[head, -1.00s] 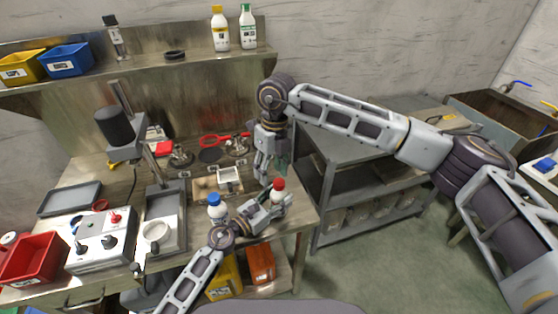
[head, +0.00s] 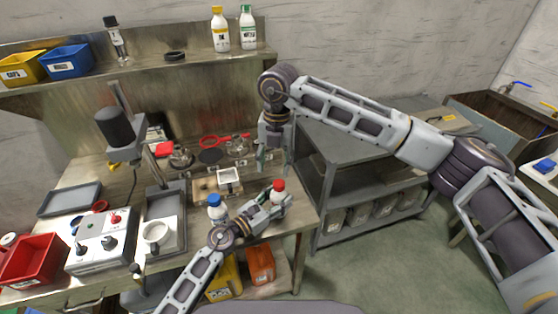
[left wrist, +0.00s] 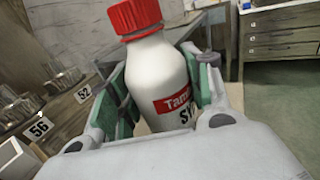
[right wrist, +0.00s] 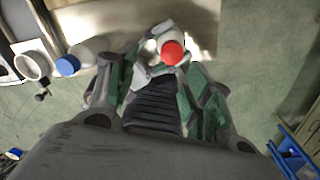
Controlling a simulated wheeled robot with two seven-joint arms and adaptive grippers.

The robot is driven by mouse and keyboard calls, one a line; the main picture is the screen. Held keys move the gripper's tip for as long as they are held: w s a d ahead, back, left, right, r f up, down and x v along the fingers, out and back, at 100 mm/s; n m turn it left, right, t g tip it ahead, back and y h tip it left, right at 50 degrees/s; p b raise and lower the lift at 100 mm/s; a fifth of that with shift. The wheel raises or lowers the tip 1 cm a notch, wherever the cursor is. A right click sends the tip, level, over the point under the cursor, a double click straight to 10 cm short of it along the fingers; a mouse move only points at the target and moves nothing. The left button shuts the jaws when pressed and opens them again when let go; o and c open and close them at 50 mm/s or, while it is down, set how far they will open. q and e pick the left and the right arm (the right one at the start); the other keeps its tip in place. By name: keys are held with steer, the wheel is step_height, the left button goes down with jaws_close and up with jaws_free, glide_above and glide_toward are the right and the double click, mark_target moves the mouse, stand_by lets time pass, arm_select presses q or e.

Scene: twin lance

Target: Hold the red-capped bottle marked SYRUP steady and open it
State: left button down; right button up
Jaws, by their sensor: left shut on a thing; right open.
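The red-capped bottle (head: 278,187) is at the front right of the bench in the head view. In the left wrist view its white body (left wrist: 158,80) is slightly tilted, with the red cap (left wrist: 135,15) on and a partly hidden label. My left gripper (head: 278,200) is shut around the body, below the cap. My right gripper (head: 270,160) points down, above and apart from the bottle. In the right wrist view its green-padded fingers (right wrist: 160,75) are open, and the red cap (right wrist: 173,53) shows beyond them near their tips.
A blue-capped white bottle (head: 215,207) stands just left of my left gripper. A small wooden block with a white tray (head: 229,176) lies behind. A control box (head: 103,238) and a red bin (head: 32,257) occupy the left. A grey shelf cart (head: 340,165) stands right of the bench.

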mark_target(279, 183)
steer(key=m, duration=0.6)
steer(key=shift+w+d+r, duration=0.1)
steer(key=shift+w+d, duration=0.05)
steer(key=shift+d, duration=0.25)
steer(key=m, duration=0.3)
steer(key=shift+d+h, duration=0.15)
steer(key=shift+h, duration=0.15)
steer(key=shift+d+m, duration=0.1)
steer(key=shift+m, duration=1.9)
steer(key=shift+f, duration=4.05)
steer(key=c, duration=1.1)
